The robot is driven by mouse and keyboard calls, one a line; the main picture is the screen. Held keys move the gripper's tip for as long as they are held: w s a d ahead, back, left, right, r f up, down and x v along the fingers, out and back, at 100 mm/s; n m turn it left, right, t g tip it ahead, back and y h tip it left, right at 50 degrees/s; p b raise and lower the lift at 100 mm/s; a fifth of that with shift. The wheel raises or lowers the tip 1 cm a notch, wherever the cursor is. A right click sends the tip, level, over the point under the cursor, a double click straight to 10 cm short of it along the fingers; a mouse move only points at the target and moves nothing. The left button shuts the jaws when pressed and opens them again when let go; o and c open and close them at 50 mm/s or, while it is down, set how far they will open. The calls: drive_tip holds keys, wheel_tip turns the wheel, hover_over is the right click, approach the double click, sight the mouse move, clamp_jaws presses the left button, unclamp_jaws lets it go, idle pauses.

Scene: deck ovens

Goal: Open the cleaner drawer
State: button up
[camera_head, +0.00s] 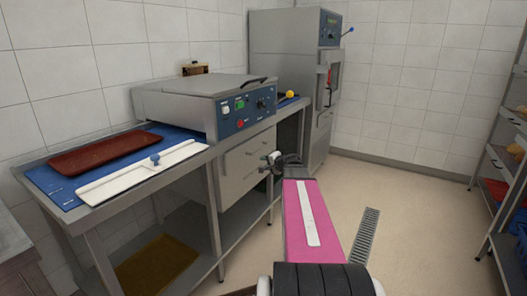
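My gripper (268,163) is at the end of my pink arm, in front of the unit's right side. It overlaps the right end of the fronts in the picture. It is small and partly hidden by my wrist, so I cannot tell whether its fingers are apart or touching the drawer.
A steel counter (178,165) carries a flat oven (180,100), a red-brown tray (105,155) and a white board (140,175) with a blue knob. A tall steel cabinet (280,45) stands behind. Shelves (503,160) line the right.

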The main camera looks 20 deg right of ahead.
drive_tip(key=m+t+h, duration=0.1)
drive_tip(key=m+t, duration=0.1)
approach(262, 149)
drive_tip(key=x, duration=1.1)
drive_tip(key=shift+d+f, duration=0.1)
drive_tip(key=shift+d, duration=0.05)
clamp_jaws()
